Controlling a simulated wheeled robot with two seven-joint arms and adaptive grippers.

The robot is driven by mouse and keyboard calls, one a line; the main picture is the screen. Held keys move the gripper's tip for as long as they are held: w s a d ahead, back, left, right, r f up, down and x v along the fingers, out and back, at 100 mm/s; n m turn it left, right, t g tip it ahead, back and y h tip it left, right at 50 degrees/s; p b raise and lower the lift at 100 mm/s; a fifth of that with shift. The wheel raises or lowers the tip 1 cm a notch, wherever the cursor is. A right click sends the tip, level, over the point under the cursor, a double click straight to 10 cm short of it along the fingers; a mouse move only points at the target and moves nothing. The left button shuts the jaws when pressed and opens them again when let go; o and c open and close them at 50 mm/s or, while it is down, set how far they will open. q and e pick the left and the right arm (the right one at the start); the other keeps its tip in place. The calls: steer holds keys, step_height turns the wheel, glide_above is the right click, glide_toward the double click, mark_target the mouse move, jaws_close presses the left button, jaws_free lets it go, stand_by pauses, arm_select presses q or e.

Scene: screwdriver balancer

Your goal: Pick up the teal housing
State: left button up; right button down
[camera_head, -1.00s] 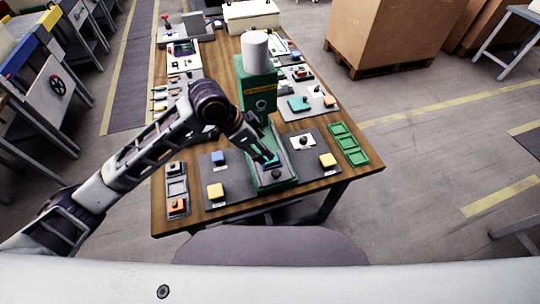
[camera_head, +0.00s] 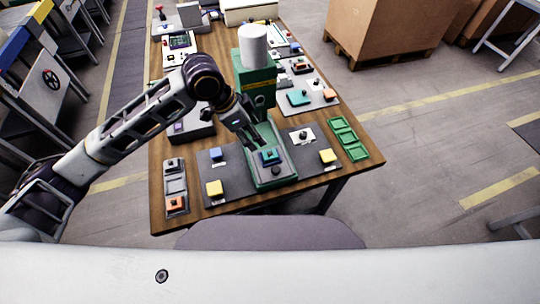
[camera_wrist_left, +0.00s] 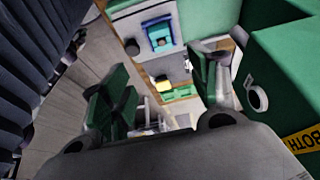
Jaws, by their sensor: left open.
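A teal housing (camera_head: 270,157) with a dark middle sits on the bed of the green press (camera_head: 259,85), near the front of the table. It also shows at the top of the left wrist view (camera_wrist_left: 160,36), blue-teal on a pale plate. My left gripper (camera_head: 256,143) is above and just behind this housing, apart from it. In the wrist view its two fingers (camera_wrist_left: 163,85) are spread with nothing between them. Another teal part (camera_head: 298,97) lies on the grey mat at the right, further back. My right gripper is not in view.
The press column stands close behind my left gripper.

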arm_select(q)
glide_above(271, 153)
steer(key=s+a, duration=0.1)
steer(key=a, duration=0.1)
steer(key=f, duration=0.7)
steer(key=shift+a+f, duration=0.2)
steer(key=shift+f, duration=0.1)
steer(key=shift+p+x, duration=0.65)
steer(key=shift+x, duration=1.95)
steer(key=shift+w+a, duration=0.15)
steer(key=c, duration=1.2)
steer(key=shift+r, duration=0.15)
steer(key=shift+r+b, duration=0.45)
steer(key=shift+r, duration=4.4)
steer(key=shift+f, duration=0.1)
